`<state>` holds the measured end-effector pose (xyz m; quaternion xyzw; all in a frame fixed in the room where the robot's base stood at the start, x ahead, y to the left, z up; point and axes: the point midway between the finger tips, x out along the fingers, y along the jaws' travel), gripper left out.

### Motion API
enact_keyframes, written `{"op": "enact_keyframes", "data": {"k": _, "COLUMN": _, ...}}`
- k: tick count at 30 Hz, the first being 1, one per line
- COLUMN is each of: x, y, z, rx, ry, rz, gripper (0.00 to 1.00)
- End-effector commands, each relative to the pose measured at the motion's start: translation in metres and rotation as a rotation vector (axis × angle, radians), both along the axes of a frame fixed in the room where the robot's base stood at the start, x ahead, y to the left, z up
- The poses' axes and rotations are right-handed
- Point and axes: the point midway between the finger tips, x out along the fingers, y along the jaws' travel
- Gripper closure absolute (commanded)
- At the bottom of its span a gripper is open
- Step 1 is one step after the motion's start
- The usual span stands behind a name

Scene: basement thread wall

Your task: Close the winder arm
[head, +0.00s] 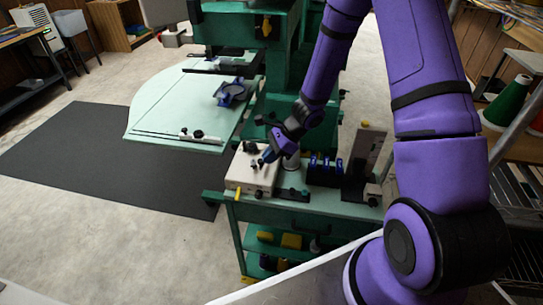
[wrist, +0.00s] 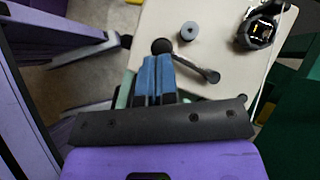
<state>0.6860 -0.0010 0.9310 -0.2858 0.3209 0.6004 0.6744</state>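The bobbin winder is a cream box (head: 246,172) on the green table; its top also shows in the wrist view (wrist: 225,30). The winder arm (wrist: 197,68) is a short dark metal lever on that top, with a dark round knob (wrist: 163,46) at its left end. My gripper (head: 266,155) is low over the box. In the wrist view, my blue fingers (wrist: 157,62) are together, just below the knob and left of the lever. No object shows between them. I cannot tell whether they touch the arm.
A small grey spool (wrist: 189,31) and a black device with a yellow-lit face (wrist: 257,30) are on the box top. A black rack with blue parts (head: 325,170) and an upright dark panel (head: 365,160) stand right of the box. A pale green machine table (head: 165,115) lies behind left.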

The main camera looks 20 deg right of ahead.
Motion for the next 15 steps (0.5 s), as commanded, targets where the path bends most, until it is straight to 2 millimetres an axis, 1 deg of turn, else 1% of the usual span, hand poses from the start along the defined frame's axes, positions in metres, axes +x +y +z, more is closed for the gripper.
{"op": "enact_keyframes", "data": {"k": 9, "x": 0.004, "y": 0.012, "z": 0.0, "rx": 0.001, "ry": 0.001, "rz": 0.001, "gripper": 1.0}}
{"op": "enact_keyframes", "data": {"k": 15, "x": 0.004, "y": 0.013, "z": 0.0, "rx": 0.001, "ry": 0.002, "rz": 0.002, "gripper": 1.0}}
